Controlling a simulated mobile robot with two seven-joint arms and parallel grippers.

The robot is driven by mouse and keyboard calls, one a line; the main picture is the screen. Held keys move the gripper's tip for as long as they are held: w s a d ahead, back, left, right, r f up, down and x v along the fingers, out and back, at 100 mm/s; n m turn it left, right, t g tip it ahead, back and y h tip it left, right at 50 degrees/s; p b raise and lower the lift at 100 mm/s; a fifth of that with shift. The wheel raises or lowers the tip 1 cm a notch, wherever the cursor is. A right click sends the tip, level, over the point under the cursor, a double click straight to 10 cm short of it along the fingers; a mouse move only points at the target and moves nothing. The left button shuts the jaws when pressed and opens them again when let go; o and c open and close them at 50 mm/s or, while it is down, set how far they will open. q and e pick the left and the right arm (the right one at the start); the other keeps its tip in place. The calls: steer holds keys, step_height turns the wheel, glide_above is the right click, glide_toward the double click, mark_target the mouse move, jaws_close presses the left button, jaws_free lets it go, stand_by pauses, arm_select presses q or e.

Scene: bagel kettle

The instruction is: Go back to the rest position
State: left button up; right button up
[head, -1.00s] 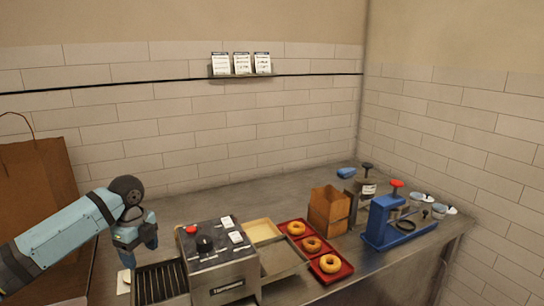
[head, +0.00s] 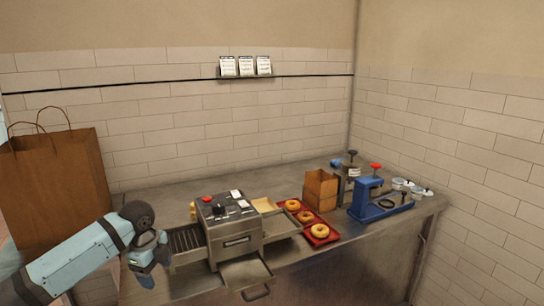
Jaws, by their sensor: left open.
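My left arm comes in from the lower left. Its blue-grey gripper (head: 150,277) points down at the table's left front edge, beside the grill tray on the machine's left. It is open, and I see nothing held in it. My right gripper is not in view.
A steel machine (head: 230,230) with a pulled-out front drawer (head: 246,273) stands close to my left gripper's right. A brown paper bag (head: 58,185) is at left.

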arm_select(q)
steer(key=s+d+f+n+t+h+p, duration=0.4)
steer(key=s+d+f+n, duration=0.3)
steer(key=s+d+f, duration=0.55)
steer(key=s+a+f+n+t+p, duration=0.1)
steer(key=s+n, duration=0.4)
steer(key=s, duration=0.5)
steer(key=s+a+f+n+t+y+p, duration=0.1)
steer(key=s+n+t+p, duration=0.3)
steer(key=s, duration=0.6)
steer(key=shift+a+f+n+t, duration=0.6)
steer(key=shift+a+f+n, duration=0.15)
steer(key=shift+n, duration=0.25)
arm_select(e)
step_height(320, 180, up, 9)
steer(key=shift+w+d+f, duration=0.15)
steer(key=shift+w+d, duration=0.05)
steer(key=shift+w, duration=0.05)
